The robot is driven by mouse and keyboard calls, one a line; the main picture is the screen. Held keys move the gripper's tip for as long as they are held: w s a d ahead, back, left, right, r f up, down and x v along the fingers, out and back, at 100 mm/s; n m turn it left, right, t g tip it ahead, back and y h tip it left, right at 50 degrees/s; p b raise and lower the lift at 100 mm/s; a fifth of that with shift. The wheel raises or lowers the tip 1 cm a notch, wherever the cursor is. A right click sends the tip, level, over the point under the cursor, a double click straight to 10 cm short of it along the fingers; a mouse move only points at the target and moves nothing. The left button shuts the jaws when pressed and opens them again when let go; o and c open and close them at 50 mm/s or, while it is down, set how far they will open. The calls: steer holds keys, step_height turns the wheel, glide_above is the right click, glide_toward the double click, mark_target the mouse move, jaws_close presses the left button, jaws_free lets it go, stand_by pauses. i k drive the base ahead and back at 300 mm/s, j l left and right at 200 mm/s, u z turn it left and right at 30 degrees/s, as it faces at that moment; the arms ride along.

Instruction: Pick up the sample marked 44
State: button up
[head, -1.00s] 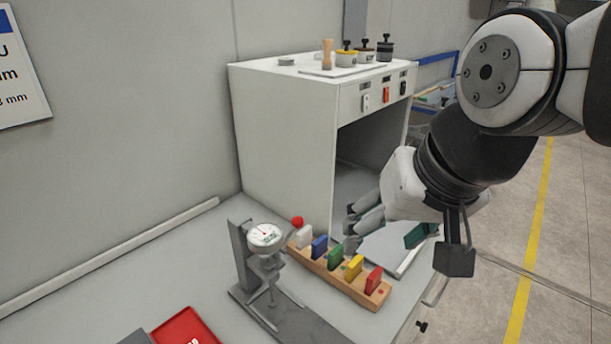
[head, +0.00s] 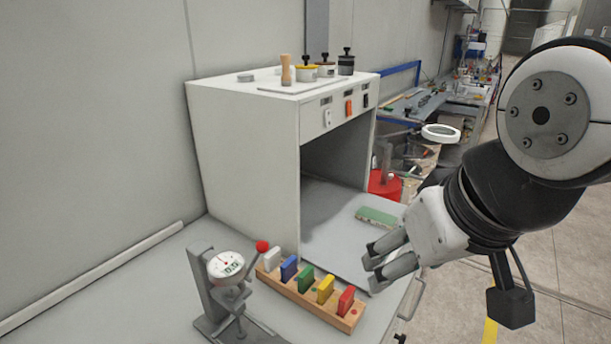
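No mark 44 can be read on anything in view. A flat green piece (head: 378,216) lies on the light grey surface at the cabinet's open front. A wooden rack (head: 347,322) on the bench holds upright coloured tabs: white (head: 272,260), blue (head: 289,268), green (head: 305,279), yellow (head: 325,289) and red (head: 346,300). My gripper (head: 372,266) points left, its two fingers apart with nothing seen between them. In the picture it is below the green piece and right of the rack, apparently above the surface.
A dial gauge on a stand (head: 226,266) is left of the rack, with a red ball (head: 262,246) nearby. The white cabinet (head: 245,150) stands behind, open at its front, with small pots (head: 346,65) on top. A round magnifier (head: 440,132) is further back.

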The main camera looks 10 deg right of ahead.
mark_target(376, 216)
steer(key=z, duration=0.45)
steer(key=u, duration=0.25)
steer(key=i+l+u, duration=0.15)
steer(key=l+u, duration=0.6)
steer(key=i+l+u, duration=0.1)
steer(key=l, duration=0.9)
steer(key=l+u, duration=0.15)
steer(key=l, duration=0.9)
steer(key=i, duration=0.05)
